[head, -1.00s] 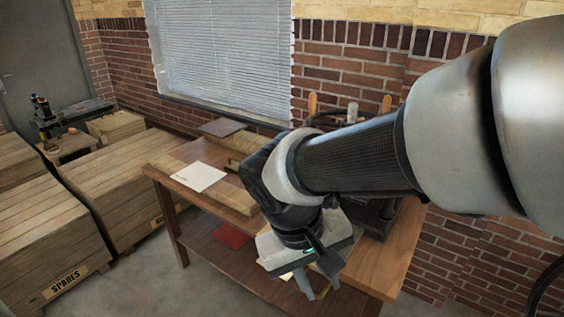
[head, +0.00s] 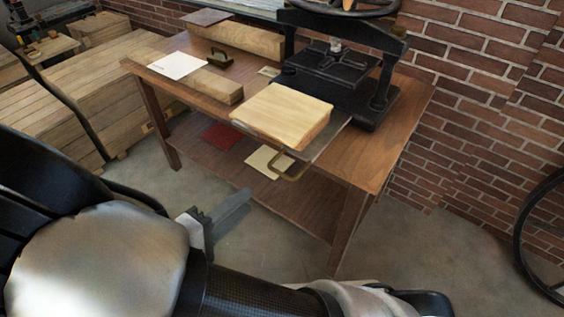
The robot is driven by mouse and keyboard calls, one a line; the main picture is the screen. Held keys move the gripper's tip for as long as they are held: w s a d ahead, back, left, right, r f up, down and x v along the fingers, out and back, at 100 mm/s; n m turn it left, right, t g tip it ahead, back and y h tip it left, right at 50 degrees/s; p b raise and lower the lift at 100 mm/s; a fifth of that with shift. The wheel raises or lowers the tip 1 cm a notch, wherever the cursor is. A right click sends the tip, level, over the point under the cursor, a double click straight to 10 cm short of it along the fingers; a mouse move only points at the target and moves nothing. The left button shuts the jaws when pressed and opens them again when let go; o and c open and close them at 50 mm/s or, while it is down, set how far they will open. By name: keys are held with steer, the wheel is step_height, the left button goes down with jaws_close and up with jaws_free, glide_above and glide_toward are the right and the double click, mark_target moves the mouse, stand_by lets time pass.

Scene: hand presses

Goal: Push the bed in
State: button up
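The black hand press (head: 340,65) stands on the back right of the wooden table. Its flat grey bed (head: 330,143) sticks out of the press toward the table's front edge. A pale wooden block (head: 282,108) lies on the bed.
A wooden beam (head: 213,85), a white sheet (head: 178,65) and a small dark handled tool (head: 219,57) lie on the table's left part. The lower shelf holds a red sheet (head: 221,135) and a cream sheet (head: 268,161). Wooden crates (head: 95,90) stand at left.

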mark_target(281, 172)
steer(key=b+x, duration=0.2)
steer(key=x, duration=1.3)
steer(key=shift+w+d, duration=0.1)
steer(key=shift+c, duration=0.2)
jaws_close()
